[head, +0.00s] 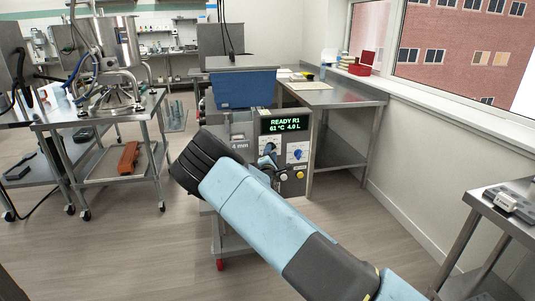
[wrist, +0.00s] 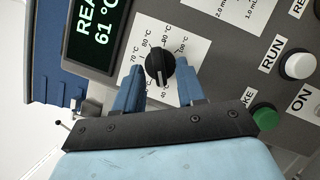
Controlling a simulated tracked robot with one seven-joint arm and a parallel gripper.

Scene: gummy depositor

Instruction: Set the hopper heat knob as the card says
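The black hopper heat knob (wrist: 160,66) sits on a white dial plate (wrist: 172,32) with temperature marks in °C. Several marks show around it, 70 to 100 on the far side and 40 on the near side. A pale line on the knob seems to run toward the near side in the wrist view, but the exact mark cannot be read. My gripper (wrist: 160,84) is open, its two blue fingers on either side of the knob with gaps to it. In the head view my gripper (head: 270,158) is at the depositor panel (head: 294,185), partly hidden by my arm. I cannot make out the card.
The display (head: 284,124) reads READY R1, 61 °C, 4.0 L. A white RUN button (wrist: 299,66) and a green button (wrist: 265,117) are close to my gripper. A blue hopper (head: 243,88) stands above.

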